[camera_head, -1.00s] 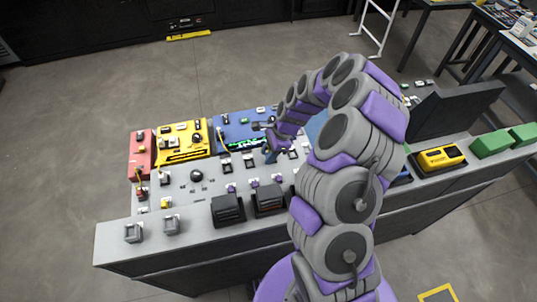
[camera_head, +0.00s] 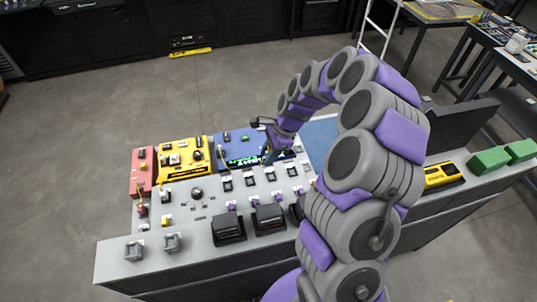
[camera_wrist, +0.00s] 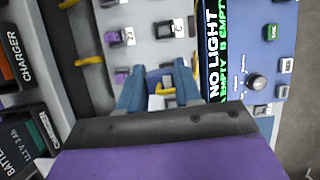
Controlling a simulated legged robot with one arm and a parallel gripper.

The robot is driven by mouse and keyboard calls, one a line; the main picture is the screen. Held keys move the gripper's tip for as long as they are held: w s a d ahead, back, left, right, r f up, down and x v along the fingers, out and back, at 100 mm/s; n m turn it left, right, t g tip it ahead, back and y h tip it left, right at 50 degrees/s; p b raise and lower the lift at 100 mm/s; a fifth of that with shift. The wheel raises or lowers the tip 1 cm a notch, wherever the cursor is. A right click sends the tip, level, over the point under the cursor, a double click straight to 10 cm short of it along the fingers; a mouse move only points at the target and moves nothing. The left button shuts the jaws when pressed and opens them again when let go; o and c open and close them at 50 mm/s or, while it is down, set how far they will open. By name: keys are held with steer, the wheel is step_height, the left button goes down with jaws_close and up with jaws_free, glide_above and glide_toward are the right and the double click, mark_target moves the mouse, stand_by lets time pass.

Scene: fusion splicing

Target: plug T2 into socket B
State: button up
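My gripper (camera_head: 268,157) hangs over the grey panel of the bench, close to the blue module's near edge. In the wrist view its two blue fingers (camera_wrist: 160,82) are apart. A small white and yellow piece (camera_wrist: 160,92) shows between them; I cannot tell whether they touch it. Purple plugs (camera_wrist: 122,38) sit on the panel left of the fingers, with yellow cables near them. A dark socket (camera_wrist: 163,29) beside a label reading C lies beyond the fingers. Labels for T2 and B are not readable. The head view shows a row of dark sockets (camera_head: 250,182) behind a row of purple plugs (camera_head: 232,206).
The blue module (camera_head: 236,142) with a lit green display is just beyond my gripper. A yellow module (camera_head: 183,157) and a red one (camera_head: 142,170) stand to its left. Black boxes (camera_head: 228,229) line the near edge. Green blocks (camera_head: 489,161) lie far right.

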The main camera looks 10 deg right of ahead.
steer(key=c, duration=0.5)
steer(key=shift+w+d+f+b, duration=0.2)
steer(key=shift+f+b, duration=0.95)
steer(key=shift+f, duration=0.5)
steer(key=shift+w+d+f+b, duration=0.1)
steer(key=shift+d+f+b, duration=0.1)
steer(key=shift+f+b, duration=1.2)
steer(key=shift+w+d+f+b, duration=0.15)
steer(key=shift+f+b, duration=0.7)
steer(key=shift+f, duration=1.1)
steer(key=shift+s+d+p, duration=0.1)
steer(key=shift+p, duration=0.95)
